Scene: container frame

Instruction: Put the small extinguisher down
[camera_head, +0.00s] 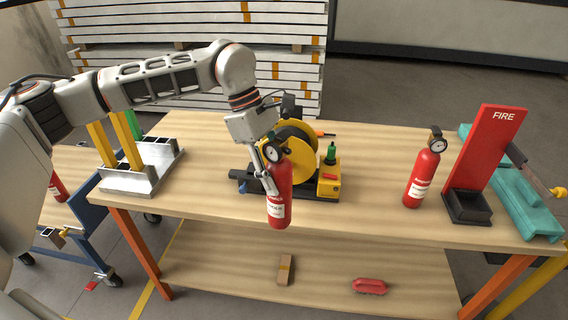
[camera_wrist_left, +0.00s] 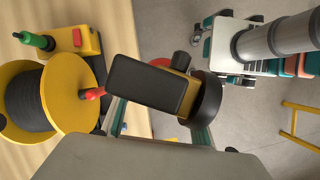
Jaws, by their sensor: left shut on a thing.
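My left gripper (camera_head: 266,180) is shut on a red extinguisher (camera_head: 279,200) with a white label and a round gauge, held near its top. It hangs close to upright at the table's front edge, in front of the yellow reel. Its base overlaps the edge in the picture, and I cannot tell whether it touches the wood. In the left wrist view its dark head (camera_wrist_left: 150,85) sits between the fingers. A second red extinguisher (camera_head: 422,178) stands upright on the tabletop (camera_head: 360,200) at the right. My right gripper is out of view.
A red FIRE stand (camera_head: 489,150) with an empty black holder is right of the second extinguisher. A teal case (camera_head: 520,200) lies beyond it. The yellow reel (camera_head: 296,150) is behind the held extinguisher. A metal bracket (camera_head: 140,172) stands left. Tabletop between reel and second extinguisher is clear.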

